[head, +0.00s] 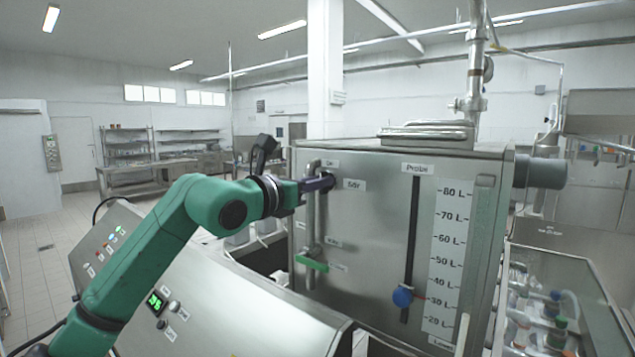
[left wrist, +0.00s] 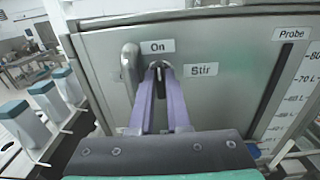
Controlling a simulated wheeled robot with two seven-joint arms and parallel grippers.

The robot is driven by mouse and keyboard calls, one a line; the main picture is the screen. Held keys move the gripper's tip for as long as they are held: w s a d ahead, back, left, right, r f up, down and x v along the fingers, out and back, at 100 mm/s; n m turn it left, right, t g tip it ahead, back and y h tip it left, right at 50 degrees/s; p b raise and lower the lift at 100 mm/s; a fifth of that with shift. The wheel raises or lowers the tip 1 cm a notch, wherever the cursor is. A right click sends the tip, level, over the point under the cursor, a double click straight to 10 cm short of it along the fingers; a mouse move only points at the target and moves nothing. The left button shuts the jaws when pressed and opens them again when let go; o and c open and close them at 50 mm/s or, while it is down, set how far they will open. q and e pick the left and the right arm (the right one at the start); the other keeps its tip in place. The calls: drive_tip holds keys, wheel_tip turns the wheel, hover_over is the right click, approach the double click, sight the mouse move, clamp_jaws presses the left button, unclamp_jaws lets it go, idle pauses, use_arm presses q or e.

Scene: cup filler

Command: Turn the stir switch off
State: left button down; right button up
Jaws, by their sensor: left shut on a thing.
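The steel tank (head: 375,240) stands in front of me with a "Stir" label (head: 354,185) on its front, also seen in the left wrist view (left wrist: 201,70). An "On" label (left wrist: 157,46) sits above the stir switch (left wrist: 159,66). The switch is small and dark and mostly covered by my fingertips; which way it points is hard to tell. My left gripper (head: 325,183) reaches the tank front from the left. Its purple fingers are shut on the switch in the left wrist view. In the head view the gripper hides the switch. My right gripper is not in view.
A bent steel pipe (head: 311,225) with a green handle (head: 312,263) runs close beside the gripper. A blue knob (head: 402,297) sits on the Probe slot, next to the litre scale (head: 446,255). A sloped control panel (head: 230,310) lies below my left arm.

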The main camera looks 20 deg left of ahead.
use_arm(q)
drive_tip(key=shift+w+a+f+n+b, duration=0.15)
drive_tip(key=shift+n+b, duration=2.3)
drive_tip(key=shift+n, duration=2.05)
drive_tip(key=shift+s+a+n+b, duration=0.1)
drive_tip(key=shift+n+b, duration=2.35)
drive_tip(key=shift+n, duration=2.05)
drive_tip(key=c, duration=0.9)
unclamp_jaws()
drive_tip(key=shift+w, duration=0.1)
drive_tip(key=shift+w+d+f, duration=0.1)
drive_tip(key=shift+w+d, duration=0.05)
